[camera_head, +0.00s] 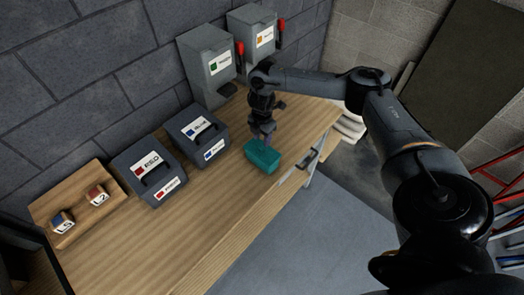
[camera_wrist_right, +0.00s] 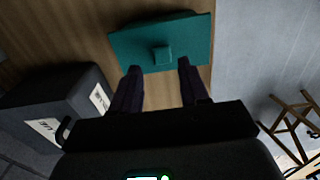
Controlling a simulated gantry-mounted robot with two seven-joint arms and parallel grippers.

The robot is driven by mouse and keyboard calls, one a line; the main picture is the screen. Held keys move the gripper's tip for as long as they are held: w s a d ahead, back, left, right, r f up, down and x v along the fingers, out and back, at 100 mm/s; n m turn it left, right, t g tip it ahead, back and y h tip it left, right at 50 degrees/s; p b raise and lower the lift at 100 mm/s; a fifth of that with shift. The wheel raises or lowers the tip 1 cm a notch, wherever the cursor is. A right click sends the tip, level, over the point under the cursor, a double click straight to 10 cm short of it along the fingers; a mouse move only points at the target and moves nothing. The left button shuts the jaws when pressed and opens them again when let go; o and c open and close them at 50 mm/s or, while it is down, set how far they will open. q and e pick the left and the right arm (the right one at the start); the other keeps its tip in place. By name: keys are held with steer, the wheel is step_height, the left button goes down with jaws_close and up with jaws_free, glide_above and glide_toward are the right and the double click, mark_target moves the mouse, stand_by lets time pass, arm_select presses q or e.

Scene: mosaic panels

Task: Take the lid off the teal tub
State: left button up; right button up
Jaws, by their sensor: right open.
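The teal tub (camera_head: 262,158) stands on the wooden table near its front edge. In the right wrist view its teal lid (camera_wrist_right: 190,38) shows from above, with a small square knob (camera_wrist_right: 161,55) in the middle. My right gripper (camera_head: 264,140) is just above the tub in the head view. In the right wrist view the two dark fingers of the right gripper (camera_wrist_right: 157,74) are apart and empty, pointing at the lid with the knob between their lines. I cannot tell the exact height of the fingertips over the lid. My left gripper is not in view.
Two dark grey bins with labels, a blue-marked one (camera_head: 193,133) and a red-marked one (camera_head: 149,172), stand left of the tub. Two grey dispensers (camera_head: 207,62) with red levers stand behind. A wooden board (camera_head: 74,219) holds two small blocks. A metal bracket (camera_head: 299,172) is at the front edge.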

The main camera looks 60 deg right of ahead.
mark_target(262, 147)
steer(key=shift+s+a+f+p, duration=0.1)
steer(key=shift+f+p, duration=0.35)
steer(key=shift+f, duration=2.35)
jaws_close()
